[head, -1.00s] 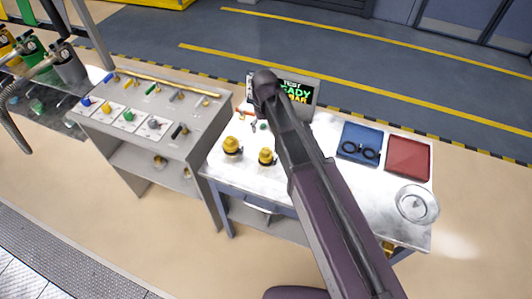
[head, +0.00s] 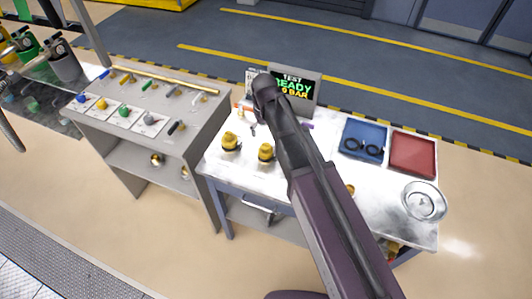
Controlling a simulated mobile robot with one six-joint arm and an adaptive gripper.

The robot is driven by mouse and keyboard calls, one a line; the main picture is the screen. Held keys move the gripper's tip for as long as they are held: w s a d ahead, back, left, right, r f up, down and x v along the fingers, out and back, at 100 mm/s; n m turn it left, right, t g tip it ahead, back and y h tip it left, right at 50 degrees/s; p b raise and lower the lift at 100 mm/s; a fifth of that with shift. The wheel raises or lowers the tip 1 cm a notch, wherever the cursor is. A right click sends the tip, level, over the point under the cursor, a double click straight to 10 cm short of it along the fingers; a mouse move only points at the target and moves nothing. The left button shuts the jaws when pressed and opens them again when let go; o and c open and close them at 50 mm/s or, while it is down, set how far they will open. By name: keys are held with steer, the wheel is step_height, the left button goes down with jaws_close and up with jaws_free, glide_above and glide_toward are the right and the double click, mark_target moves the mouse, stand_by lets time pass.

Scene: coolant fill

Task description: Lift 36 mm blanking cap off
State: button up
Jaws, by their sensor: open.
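Two yellow-capped fittings stand upright on the white workbench (head: 215,165), a left one (head: 230,141) and a middle one (head: 266,152). A third yellow piece (head: 350,190) shows partly beside my arm, its lower part hidden. I cannot tell which of these is the 36 mm blanking cap. My dark arm crosses the bench from the bottom of the picture and bends near the display. My gripper does not show; the arm seems to hide it.
A display (head: 296,88) reading TEST READY stands at the bench's back. A blue tray (head: 376,160) with black rings, a red tray (head: 414,170) and a round metal dish (head: 424,201) are at the right. A grey valve stand (head: 200,110) is at the left, with a narrow gap between.

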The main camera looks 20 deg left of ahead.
mark_target(266, 146)
steer(key=shift+f+b, duration=1.55)
steer(key=shift+f, duration=0.35)
steer(key=shift+f, duration=0.1)
steer(key=shift+w+d+f+b, duration=0.1)
steer(key=shift+d+f+b, duration=0.05)
steer(key=shift+f+b, duration=2.4)
steer(key=shift+r, duration=0.1)
steer(key=c, duration=1.2)
